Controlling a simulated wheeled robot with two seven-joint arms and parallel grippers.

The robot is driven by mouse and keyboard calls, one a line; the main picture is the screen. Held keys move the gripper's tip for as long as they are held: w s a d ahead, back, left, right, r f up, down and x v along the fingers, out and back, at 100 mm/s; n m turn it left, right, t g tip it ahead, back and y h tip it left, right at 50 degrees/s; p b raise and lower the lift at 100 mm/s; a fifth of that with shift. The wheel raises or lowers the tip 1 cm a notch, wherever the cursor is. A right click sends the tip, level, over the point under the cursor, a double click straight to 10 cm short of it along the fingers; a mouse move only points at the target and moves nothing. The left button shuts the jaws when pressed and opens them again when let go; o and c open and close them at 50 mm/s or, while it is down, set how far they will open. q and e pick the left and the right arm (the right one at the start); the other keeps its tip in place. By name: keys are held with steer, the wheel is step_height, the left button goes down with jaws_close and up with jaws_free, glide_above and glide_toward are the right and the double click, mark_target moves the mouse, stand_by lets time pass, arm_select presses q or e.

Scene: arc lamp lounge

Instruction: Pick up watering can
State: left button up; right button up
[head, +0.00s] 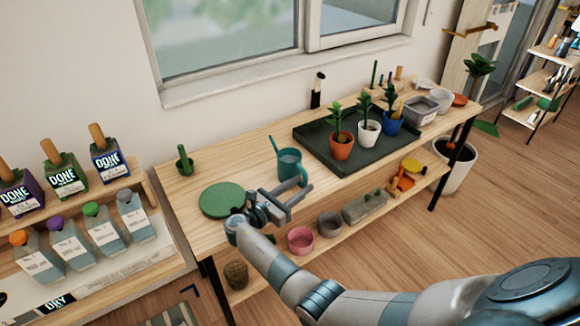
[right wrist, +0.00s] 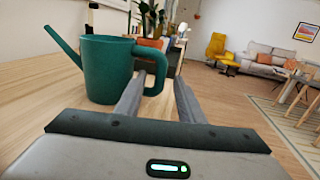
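The teal watering can (head: 289,166) stands upright on the wooden bench, behind a green round mat and left of the dark plant tray. In the right wrist view the can (right wrist: 104,72) has its spout to the left and its looped handle (right wrist: 163,65) to the right. My right gripper (head: 297,190) is open at the front edge of the bench, close to the can's handle side. In the right wrist view the open fingers (right wrist: 160,80) reach toward the handle, which shows between them. I cannot tell whether they touch it. My left gripper is not in view.
The green round mat (head: 221,200) lies left of my gripper. A small cactus-shaped green item (head: 184,162) stands behind it. The dark tray (head: 322,157) holds potted plants on the right. A lower shelf holds a pink pot (head: 300,241) and other pots.

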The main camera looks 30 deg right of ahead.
mark_target(305, 181)
steer(key=shift+x, duration=1.55)
jaws_close()
